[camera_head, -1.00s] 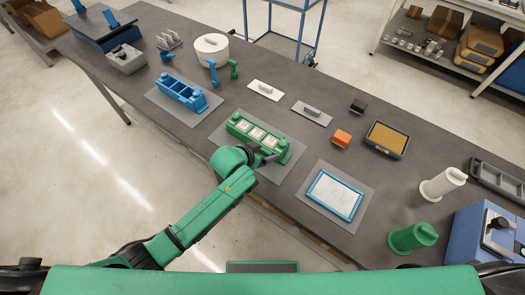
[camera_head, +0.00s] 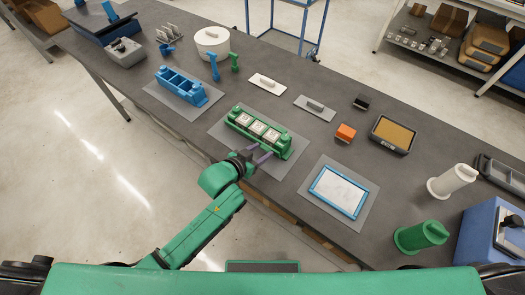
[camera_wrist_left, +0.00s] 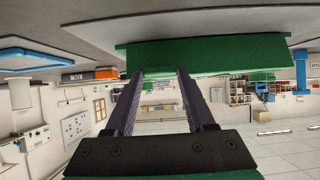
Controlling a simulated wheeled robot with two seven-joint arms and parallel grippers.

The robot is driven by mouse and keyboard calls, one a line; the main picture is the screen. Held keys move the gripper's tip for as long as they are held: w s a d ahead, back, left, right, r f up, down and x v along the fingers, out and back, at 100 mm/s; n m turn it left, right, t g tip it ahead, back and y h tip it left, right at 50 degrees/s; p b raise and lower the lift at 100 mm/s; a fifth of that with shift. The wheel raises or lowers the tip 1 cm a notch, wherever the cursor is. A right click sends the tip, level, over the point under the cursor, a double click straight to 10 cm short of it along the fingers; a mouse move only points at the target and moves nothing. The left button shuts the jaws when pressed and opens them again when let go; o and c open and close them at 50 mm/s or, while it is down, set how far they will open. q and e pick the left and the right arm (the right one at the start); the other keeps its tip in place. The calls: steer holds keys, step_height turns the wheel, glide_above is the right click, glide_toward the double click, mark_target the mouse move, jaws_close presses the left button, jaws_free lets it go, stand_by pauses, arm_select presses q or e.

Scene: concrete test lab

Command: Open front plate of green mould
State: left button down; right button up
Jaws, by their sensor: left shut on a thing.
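The green mould (camera_head: 232,113) stands on a grey mat in the middle of the bench, with white square inserts in its compartments. Its front plate (camera_head: 252,141) is the long side facing me. My left gripper (camera_head: 263,156) reaches in from the left and is shut on the front plate near its right part. In the left wrist view, the gripper fingers (camera_wrist_left: 160,90) meet the green front plate (camera_wrist_left: 225,56). The fingertips' contact is partly hidden there, and I cannot tell how far the plate is tilted. My right gripper is not in view.
A blue mould (camera_head: 180,88) stands on its own mat to the left. A blue-framed white panel (camera_head: 339,192) lies to the right. The bench's front edge lies below my gripper.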

arm_select(q)
steer(key=f+t+h+b, duration=0.1)
steer(key=b, duration=0.2)
steer(key=s+a+f+t+h+b, duration=0.1)
steer(key=t+b, duration=0.1)
steer(key=b, duration=0.2)
steer(key=s+f+t+h+b, duration=0.1)
steer(key=f+b, duration=0.1)
steer(key=b, duration=0.1)
steer(key=shift+a+t+h+b, duration=0.2)
steer(key=shift+t+h+b, duration=0.1)
steer(key=shift+t+b, duration=0.1)
steer(key=shift+r+t+b, duration=0.1)
steer(key=shift+t+b, duration=0.2)
steer(key=shift+b, duration=0.25)
